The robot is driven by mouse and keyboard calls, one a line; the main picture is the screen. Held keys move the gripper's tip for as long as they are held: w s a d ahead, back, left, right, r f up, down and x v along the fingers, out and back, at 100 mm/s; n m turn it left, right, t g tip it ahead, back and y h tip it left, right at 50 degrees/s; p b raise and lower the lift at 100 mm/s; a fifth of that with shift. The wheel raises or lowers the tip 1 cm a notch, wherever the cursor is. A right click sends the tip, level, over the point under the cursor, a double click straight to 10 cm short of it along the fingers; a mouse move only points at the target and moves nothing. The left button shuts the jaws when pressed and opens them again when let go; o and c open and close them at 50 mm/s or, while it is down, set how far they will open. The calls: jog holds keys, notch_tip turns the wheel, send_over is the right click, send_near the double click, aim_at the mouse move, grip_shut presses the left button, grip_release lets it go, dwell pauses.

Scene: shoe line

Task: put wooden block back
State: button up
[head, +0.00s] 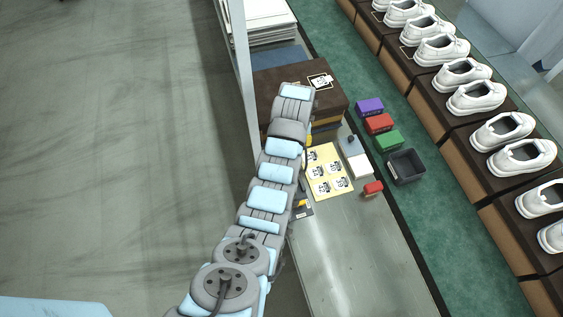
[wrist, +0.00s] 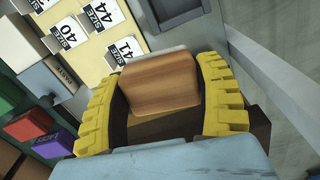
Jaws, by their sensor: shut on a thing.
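In the wrist view, a wooden block (wrist: 162,82) with a brown grain sits between the two yellow fingers of my gripper (wrist: 160,75). The fingers are shut on its sides. Part of the block's lower side is in shadow, and a dark brown surface (wrist: 262,128) shows beneath and beside it. In the head view my arm covers the block, and my gripper is mostly hidden too, near the left side of the yellow card sheet.
A yellow sheet (head: 322,180) with size cards lies on the metal table (head: 350,270). A brown box (head: 270,88) stands behind it. Purple (head: 369,107), red (head: 379,124) and green (head: 388,141) blocks and a black bin (head: 405,168) sit on the green strip. White shoes (head: 477,97) line the right.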

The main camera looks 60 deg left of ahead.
jog(key=s+a+n+b, duration=0.1)
jog(key=s+a+n, duration=0.1)
jog(key=s+a, duration=0.2)
jog(key=shift+w+f, duration=0.15)
jog(key=shift+f, duration=2.45)
jog(key=shift+w+f, duration=0.1)
jog(key=shift+f, duration=2.5)
jog(key=shift+f, duration=0.2)
jog(key=o, duration=1.1)
jog(key=shift+c, duration=0.2)
jog(key=shift+r, duration=0.1)
notch_tip(320, 180, up, 12)
jog(key=shift+r, duration=0.1)
